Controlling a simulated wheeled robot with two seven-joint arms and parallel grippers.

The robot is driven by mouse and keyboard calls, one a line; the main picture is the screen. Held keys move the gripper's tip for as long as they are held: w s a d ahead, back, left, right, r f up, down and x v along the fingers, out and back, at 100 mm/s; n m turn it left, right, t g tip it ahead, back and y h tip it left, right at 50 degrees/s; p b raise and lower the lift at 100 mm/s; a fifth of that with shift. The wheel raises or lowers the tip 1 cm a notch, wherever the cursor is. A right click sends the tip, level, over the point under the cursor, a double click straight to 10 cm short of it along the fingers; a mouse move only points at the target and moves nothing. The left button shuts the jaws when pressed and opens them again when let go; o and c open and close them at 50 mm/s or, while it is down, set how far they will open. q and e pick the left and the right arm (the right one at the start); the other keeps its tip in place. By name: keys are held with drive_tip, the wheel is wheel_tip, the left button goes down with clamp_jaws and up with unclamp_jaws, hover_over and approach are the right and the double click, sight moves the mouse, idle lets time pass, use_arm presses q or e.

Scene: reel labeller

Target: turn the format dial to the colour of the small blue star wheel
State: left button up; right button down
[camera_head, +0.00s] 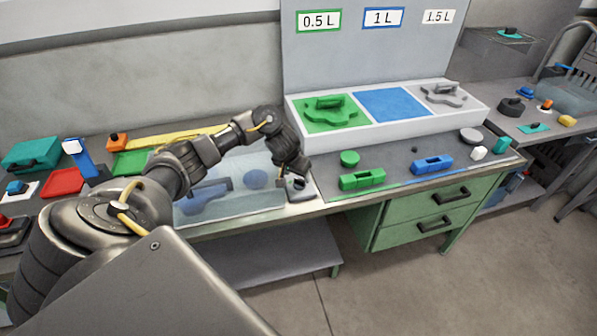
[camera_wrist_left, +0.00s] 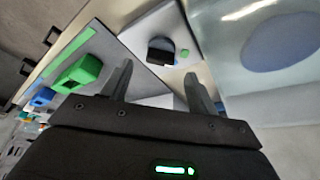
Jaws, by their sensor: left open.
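The format dial (camera_head: 300,187) appears to be the small pale block with a dark knob at the front edge of the bench, beside the clear cover. In the left wrist view its black knob (camera_wrist_left: 160,50) stands on the pale plate, with a green mark to its right. My left gripper (camera_head: 295,172) is just above it, pointing down. In the wrist view the open fingers (camera_wrist_left: 159,69) are either side of the knob's near side; contact cannot be told. Under the clear cover (camera_head: 272,205) are a blue disc (camera_head: 255,179) and a blue shape (camera_head: 204,196), possibly the star wheel. The right gripper is out of view.
A white rack (camera_head: 420,126) holds a green star wheel (camera_head: 330,106) and a grey one (camera_head: 443,92); its blue middle bay (camera_head: 390,104) is empty. Green (camera_head: 362,180) and blue (camera_head: 432,164) blocks stand right of the dial. Coloured trays and parts lie left.

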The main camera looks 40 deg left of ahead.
sight(299, 179)
use_arm(q)
drive_tip(key=shift+x, duration=1.9)
drive_tip(key=shift+c, duration=0.3)
drive_tip(key=c, duration=0.9)
